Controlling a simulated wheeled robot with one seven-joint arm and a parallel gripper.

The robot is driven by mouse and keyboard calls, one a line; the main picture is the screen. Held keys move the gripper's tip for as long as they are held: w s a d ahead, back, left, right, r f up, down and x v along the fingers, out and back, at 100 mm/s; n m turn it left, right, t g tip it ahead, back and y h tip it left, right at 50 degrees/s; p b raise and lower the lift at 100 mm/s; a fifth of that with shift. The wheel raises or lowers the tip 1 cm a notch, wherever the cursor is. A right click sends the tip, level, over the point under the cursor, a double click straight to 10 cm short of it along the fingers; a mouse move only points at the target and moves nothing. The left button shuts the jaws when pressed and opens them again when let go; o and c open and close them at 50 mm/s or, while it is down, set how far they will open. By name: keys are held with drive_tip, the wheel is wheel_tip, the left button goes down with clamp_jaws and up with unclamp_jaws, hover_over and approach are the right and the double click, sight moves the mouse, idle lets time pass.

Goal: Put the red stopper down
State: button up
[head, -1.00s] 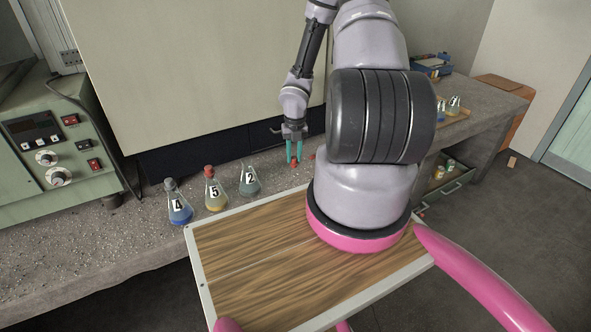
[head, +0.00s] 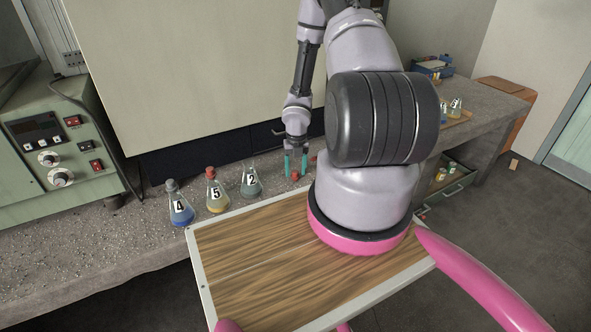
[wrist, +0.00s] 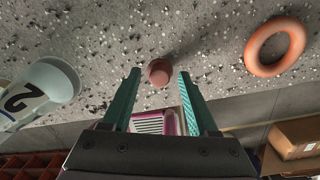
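The red stopper (head: 295,175) stands on the bench between the tips of my gripper's teal fingers. In the wrist view the stopper (wrist: 158,74) shows a gap to the finger on each side, with a shadow on the bench beside it. My gripper (head: 296,174) is open and low over the bench; its spread fingers also show in the wrist view (wrist: 160,76).
Flask 2 (head: 251,184) is left of my gripper, then flask 5 (head: 217,194) with a red stopper and flask 4 (head: 180,208) with a grey one. An orange ring (wrist: 249,50) lies right of the stopper. Bare bench (head: 90,245) extends left.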

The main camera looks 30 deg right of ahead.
drive_tip(key=shift+r, duration=0.1)
wheel_tip(320, 180, up, 12)
wheel_tip(320, 180, up, 15)
drive_tip(key=m+t+h, duration=0.1)
drive_tip(key=m+h, duration=0.1)
drive_tip(key=m, duration=0.7)
hover_over(296, 172)
drive_tip(key=d, duration=0.1)
drive_tip(key=s+a+r+m+t, duration=0.1)
drive_tip(key=s+r+m, duration=0.1)
drive_tip(key=r+m, duration=0.3)
drive_tip(key=s+a+r+m, duration=0.1)
drive_tip(key=a+r+m, duration=0.1)
drive_tip(key=r+m, duration=0.35)
drive_tip(key=s+a+r+m+t+y, duration=0.2)
drive_tip(key=s+a+r+m, duration=0.4)
drive_tip(key=s+r+m, duration=0.2)
drive_tip(key=s+a+r+m+t+y, duration=0.1)
drive_tip(key=s+a+r+m+t, duration=0.2)
drive_tip(key=s+a+r+m, duration=0.3)
wheel_tip(296, 172, up, 6)
drive_tip(key=s+m, duration=0.2)
drive_tip(key=m, duration=0.1)
drive_tip(key=shift+s+f+y, duration=0.15)
drive_tip(key=shift+s+y, duration=0.1)
drive_tip(key=shift+y, duration=0.15)
drive_tip(key=shift+m, duration=0.25)
